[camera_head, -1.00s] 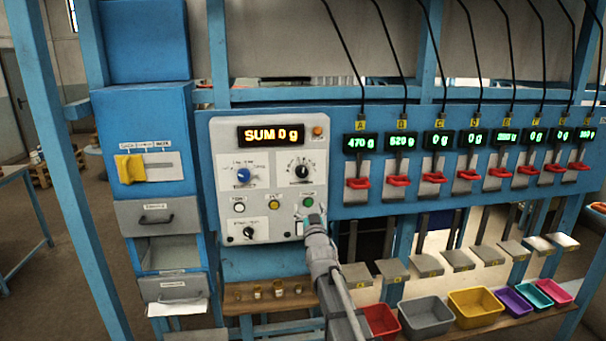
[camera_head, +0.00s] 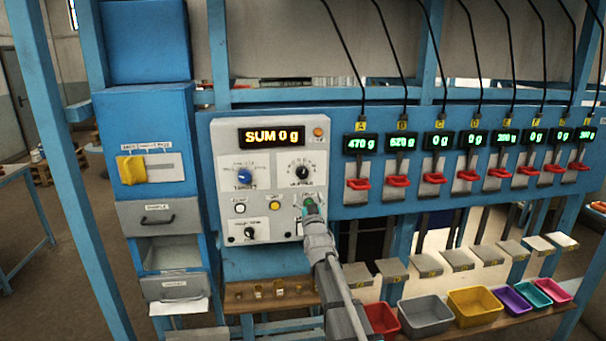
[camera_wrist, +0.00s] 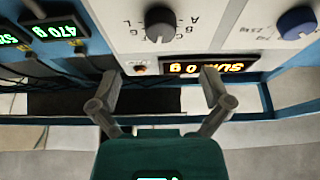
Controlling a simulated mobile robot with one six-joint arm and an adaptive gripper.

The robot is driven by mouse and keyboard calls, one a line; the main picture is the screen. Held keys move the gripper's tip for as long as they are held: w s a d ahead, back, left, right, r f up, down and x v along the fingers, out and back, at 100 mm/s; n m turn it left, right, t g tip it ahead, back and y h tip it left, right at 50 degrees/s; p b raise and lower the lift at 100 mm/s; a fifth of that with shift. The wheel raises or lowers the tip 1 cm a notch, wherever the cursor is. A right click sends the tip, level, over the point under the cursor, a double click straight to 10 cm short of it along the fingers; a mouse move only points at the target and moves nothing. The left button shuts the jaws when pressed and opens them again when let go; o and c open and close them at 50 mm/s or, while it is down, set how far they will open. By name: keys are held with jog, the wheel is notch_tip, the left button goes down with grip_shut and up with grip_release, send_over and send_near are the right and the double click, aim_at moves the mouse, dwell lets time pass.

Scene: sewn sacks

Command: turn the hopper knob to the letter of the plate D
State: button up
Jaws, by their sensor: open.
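The hopper knob (camera_head: 302,172) is a black round knob at the upper right of the white control panel, inside a ring of small marks too small to read. In the wrist view the same knob (camera_wrist: 160,24) appears upside down, with letters beside it; its exact setting is unclear. My gripper (camera_head: 310,206) is just below the knob in the head view, in front of the panel's lower right. In the wrist view my gripper (camera_wrist: 160,92) has its fingers spread wide and empty, apart from the knob. The plate D scale display (camera_head: 470,139) reads 0 g.
The panel's display (camera_head: 271,135) reads SUM 0 g. A blue knob (camera_head: 244,176) lies left of the hopper knob, a smaller black knob (camera_head: 250,233) at lower left. White (camera_head: 239,208) and yellow (camera_head: 274,205) buttons sit below. A yellow slider handle (camera_head: 132,169) is further left.

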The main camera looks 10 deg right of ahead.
aim_at(303, 176)
jog(key=p+x, duration=0.3)
jog(key=x, duration=0.7)
jog(key=shift+s, duration=0.1)
jog(key=c, duration=1.2)
